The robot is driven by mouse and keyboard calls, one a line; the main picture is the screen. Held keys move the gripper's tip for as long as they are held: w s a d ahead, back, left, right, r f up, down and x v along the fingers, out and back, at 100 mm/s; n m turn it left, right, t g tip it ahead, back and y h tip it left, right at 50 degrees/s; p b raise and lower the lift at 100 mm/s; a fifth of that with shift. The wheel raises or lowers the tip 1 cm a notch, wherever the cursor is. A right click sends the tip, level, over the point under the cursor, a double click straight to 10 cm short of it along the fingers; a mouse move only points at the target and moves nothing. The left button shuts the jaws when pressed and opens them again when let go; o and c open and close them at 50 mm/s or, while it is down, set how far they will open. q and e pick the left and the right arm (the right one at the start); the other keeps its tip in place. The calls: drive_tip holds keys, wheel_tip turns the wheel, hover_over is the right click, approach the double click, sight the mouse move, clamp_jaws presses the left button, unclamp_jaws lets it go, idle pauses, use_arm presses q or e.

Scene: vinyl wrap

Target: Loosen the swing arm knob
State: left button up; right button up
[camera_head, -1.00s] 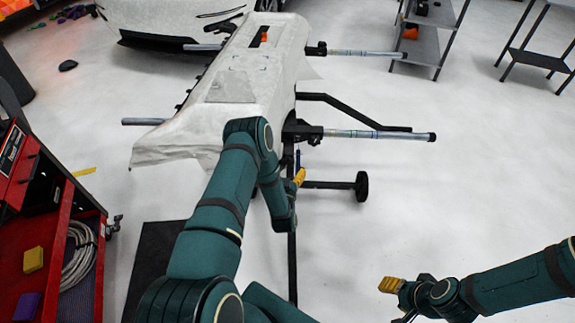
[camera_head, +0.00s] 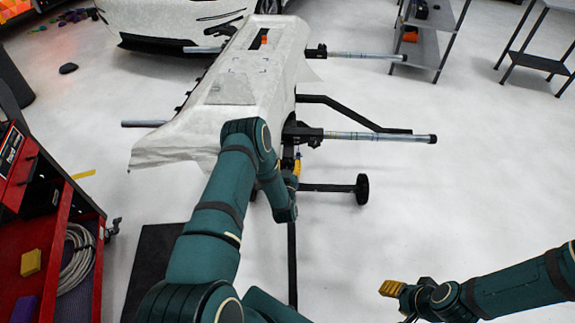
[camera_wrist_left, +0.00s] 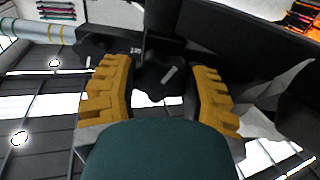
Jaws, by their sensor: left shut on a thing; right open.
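The swing arm knob (camera_wrist_left: 160,76) is black and lobed. In the left wrist view it sits between the two yellow fingers of my left gripper (camera_wrist_left: 157,98), which is shut on it. In the head view my left gripper (camera_head: 297,168) is at the stand below the wrapped panel, mostly behind my own forearm, and the knob cannot be made out there. My right gripper (camera_head: 392,288) is open and empty over the floor at the lower right, far from the stand.
A white-wrapped bumper panel (camera_head: 232,88) lies on the stand. Grey tubes, including the near right tube (camera_head: 385,136), stick out sideways. A black stand leg with a wheel (camera_head: 362,187) is close by. A red tool cart (camera_head: 62,245) stands at left.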

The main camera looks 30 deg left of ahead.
use_arm(q)
drive_tip(key=shift+n, duration=0.7)
drive_tip(key=o, duration=1.2)
drive_tip(key=v, duration=1.2)
drive_tip(key=shift+s, duration=0.1)
